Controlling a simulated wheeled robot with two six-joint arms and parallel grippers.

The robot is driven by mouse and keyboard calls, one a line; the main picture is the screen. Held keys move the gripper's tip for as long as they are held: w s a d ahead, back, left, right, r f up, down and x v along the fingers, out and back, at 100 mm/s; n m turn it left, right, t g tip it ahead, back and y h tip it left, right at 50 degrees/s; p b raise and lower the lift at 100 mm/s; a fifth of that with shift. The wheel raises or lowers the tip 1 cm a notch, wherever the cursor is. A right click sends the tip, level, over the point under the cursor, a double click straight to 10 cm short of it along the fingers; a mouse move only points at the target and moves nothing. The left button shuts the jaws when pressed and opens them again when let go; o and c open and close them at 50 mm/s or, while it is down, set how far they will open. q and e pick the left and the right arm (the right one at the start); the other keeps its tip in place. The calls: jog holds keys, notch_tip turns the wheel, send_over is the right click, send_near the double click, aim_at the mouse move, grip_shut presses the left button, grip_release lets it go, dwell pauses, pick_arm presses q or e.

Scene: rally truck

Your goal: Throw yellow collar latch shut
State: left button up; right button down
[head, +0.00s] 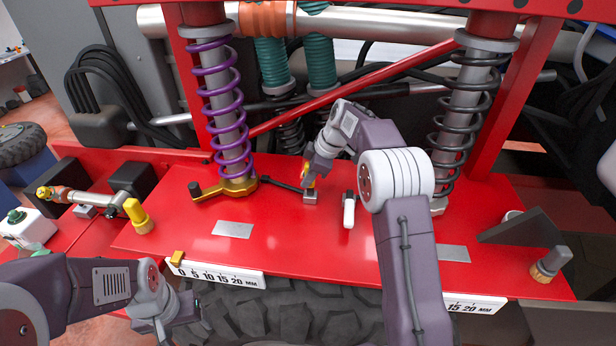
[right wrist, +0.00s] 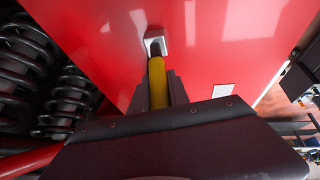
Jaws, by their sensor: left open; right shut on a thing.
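The yellow latch handle (head: 307,178) stands on a small grey base (head: 310,197) on the red deck, right of the purple spring. My right gripper (head: 309,180) is shut on this handle. In the right wrist view the yellow handle (right wrist: 157,82) lies between the fingers, its far end at the grey base (right wrist: 156,44). The gold collar (head: 238,186) sits under the purple spring, with an arm reaching left to a dark knob (head: 195,189). A dark rod runs from near the collar toward the latch. My left gripper (head: 188,310) is open and empty at the lower left.
A white-handled latch (head: 348,211) stands just right of the yellow one. A black spring (head: 463,120) rises at the right. A yellow post (head: 138,216) and a scale plate (head: 215,274) are at the deck's left front. A red diagonal bar (head: 350,84) crosses behind my right gripper.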

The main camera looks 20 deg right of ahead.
jog(key=shift+s+a+f, duration=0.1)
jog(key=shift+a+f, duration=0.05)
jog(key=shift+f+b, duration=0.15)
jog(key=shift+b, duration=0.2)
jog(key=s+t+b, duration=0.1)
jog(key=t+b, duration=0.1)
jog(key=b, duration=0.6)
jog(key=s+a+f+n+t+h+b, duration=0.1)
jog(key=b, duration=0.7)
jog(key=s+f+t+h+b, duration=0.1)
jog(key=t+b, duration=0.1)
jog(key=b, duration=0.6)
jog(key=shift+s+a+f+t, duration=0.1)
jog(key=shift+a+t, duration=0.05)
jog(key=shift+t, duration=0.15)
jog(key=shift+s+n+b, duration=0.1)
jog(key=shift+n+b, duration=0.2)
jog(key=shift+b, duration=0.3)
jog(key=shift+r+t, duration=0.2)
jog(key=shift+t, duration=0.1)
